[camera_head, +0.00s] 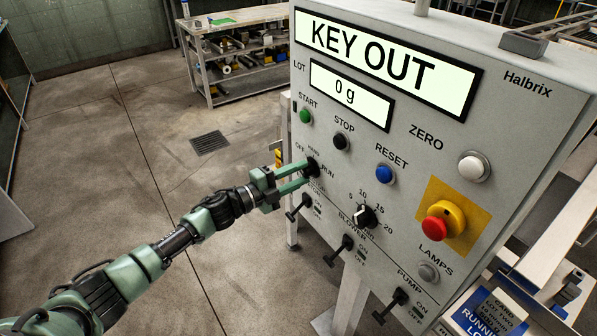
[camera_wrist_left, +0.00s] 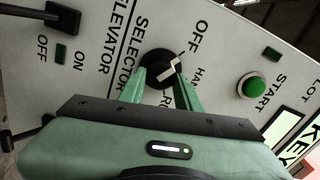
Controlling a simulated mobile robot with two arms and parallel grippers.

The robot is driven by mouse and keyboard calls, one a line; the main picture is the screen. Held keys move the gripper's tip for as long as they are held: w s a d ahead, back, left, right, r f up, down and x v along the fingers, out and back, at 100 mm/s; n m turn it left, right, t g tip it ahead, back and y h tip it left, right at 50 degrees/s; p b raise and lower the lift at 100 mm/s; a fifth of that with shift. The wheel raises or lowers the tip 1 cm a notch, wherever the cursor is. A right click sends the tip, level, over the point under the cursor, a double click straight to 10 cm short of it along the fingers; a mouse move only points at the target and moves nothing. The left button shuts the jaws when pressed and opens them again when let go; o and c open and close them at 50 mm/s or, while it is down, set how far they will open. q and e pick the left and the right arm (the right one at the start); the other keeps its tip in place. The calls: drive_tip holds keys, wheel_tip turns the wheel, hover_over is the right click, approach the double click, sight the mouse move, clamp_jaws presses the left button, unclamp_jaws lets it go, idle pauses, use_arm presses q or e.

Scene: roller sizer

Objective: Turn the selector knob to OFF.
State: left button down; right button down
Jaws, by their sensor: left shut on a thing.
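The selector knob (camera_wrist_left: 156,67) is black and round with a pale bar across its face, on the grey panel front. In the wrist view the bar slants up toward the OFF and HAND lettering; I cannot tell exactly which mark it points to. In the head view the knob (camera_head: 313,168) is partly covered by my fingers. My left gripper (camera_head: 303,173) comes in from the left, with its two green fingers shut on the knob. In the wrist view the gripper (camera_wrist_left: 161,84) has a finger on each side of it.
The upper display (camera_head: 385,62) reads KEY OUT and the lower one (camera_head: 350,93) reads 0 g. A green START button (camera_head: 305,115) is above the knob. The black elevator switch (camera_head: 298,208) is close below my gripper. A red stop button (camera_head: 436,229) is at right.

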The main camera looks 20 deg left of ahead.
use_arm(q)
drive_tip(key=shift+f+n, duration=0.1)
drive_tip(key=shift+n, duration=0.3)
drive_tip(key=c, duration=1)
unclamp_jaws()
drive_tip(key=b+v, duration=0.1)
drive_tip(key=v, duration=0.6)
drive_tip(key=shift+s+a+b, duration=0.25)
drive_tip(key=shift+s+b, duration=0.1)
drive_tip(key=shift+b, duration=0.05)
